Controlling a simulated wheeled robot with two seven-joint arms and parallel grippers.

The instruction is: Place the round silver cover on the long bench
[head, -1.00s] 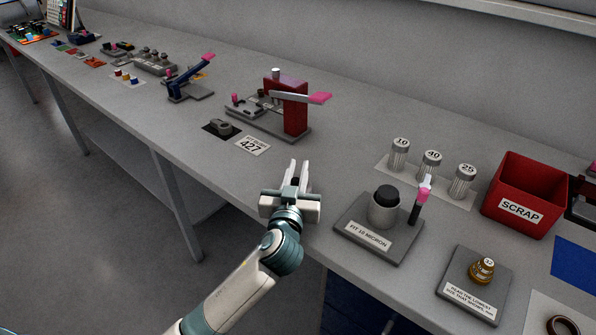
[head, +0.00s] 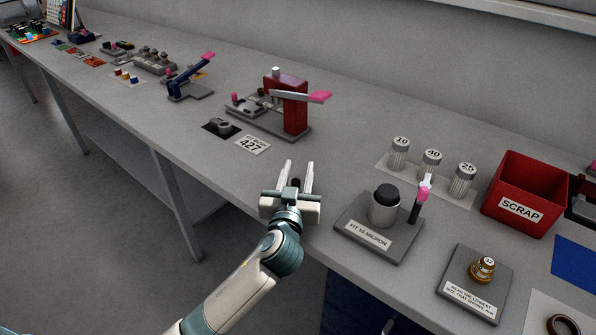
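The long bench (head: 330,155) runs from the upper left to the lower right. I cannot pick out a round silver cover in this view. My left gripper (head: 299,172) is over the front part of the bench, left of the stand labelled "FIT 10 MICRON" (head: 353,243). Its two fingers are apart and point away from me. I see no object held between them; a small dark part shows at their base. My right gripper is not in view.
A grey canister with a black top (head: 384,210) stands on the labelled stand. Several silver cylinders (head: 431,165) and a red SCRAP bin (head: 528,190) are to the right. A red lever press (head: 290,110) stands behind the gripper.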

